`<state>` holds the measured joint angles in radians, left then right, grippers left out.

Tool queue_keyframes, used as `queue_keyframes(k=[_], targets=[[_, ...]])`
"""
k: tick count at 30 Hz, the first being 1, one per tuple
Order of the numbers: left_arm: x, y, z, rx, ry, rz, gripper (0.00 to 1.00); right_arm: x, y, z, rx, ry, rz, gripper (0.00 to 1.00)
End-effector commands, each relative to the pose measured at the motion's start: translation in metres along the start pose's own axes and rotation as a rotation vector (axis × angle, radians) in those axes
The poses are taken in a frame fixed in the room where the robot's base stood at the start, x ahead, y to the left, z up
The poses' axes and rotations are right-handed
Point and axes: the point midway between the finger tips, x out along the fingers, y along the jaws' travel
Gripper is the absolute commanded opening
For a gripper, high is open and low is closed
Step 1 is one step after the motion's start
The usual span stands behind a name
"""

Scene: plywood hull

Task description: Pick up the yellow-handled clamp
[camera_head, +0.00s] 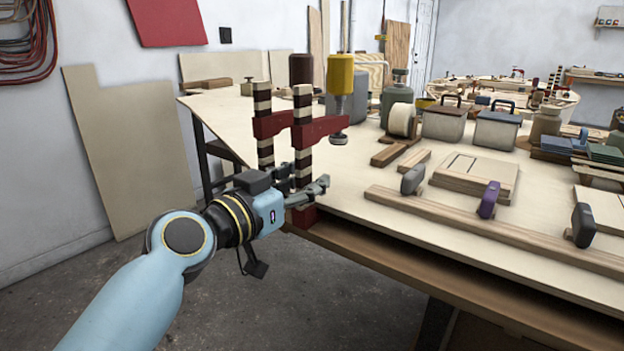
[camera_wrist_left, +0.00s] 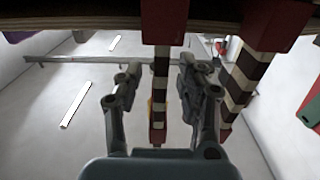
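The yellow-handled clamp has a yellow handle (camera_head: 340,75), a red jaw (camera_head: 322,130) and a dark-and-cream striped bar (camera_head: 302,105). It stands upright at the near left corner of the workbench. My left gripper (camera_head: 304,182) is at the lower part of this bar. In the left wrist view, the open fingers (camera_wrist_left: 161,68) lie on either side of the striped bar (camera_wrist_left: 160,85), with gaps showing beside it. A red block (camera_wrist_left: 165,20) of the clamp sits at the bench edge. My right gripper is in neither view.
A second striped clamp with a dark brown handle (camera_head: 301,69) stands close beside, on the left; its bar (camera_wrist_left: 242,78) is right of my fingers in the wrist view. The workbench (camera_head: 345,205) holds a long wooden strip with several small clamps, boards and jars. Floor is free below.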

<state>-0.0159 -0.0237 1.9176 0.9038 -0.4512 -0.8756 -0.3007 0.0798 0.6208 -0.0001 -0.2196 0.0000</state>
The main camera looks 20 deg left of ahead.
Motion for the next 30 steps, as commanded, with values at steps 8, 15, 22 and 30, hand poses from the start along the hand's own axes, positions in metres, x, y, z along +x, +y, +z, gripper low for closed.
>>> queue_keyframes(k=[8,15,22,30], targets=[[0.0133,0.0001,0.0013,0.001,-0.002,0.0,0.38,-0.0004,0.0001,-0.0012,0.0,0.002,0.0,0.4],[0.013,0.0,0.0013,0.001,-0.002,0.0,0.18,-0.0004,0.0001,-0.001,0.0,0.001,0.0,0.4],[0.0129,0.0,0.0013,0.001,-0.002,0.0,0.0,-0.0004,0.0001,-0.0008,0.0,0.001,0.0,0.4],[0.0128,0.0,0.0014,0.001,-0.002,0.0,0.0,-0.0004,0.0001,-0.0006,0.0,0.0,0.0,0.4]])
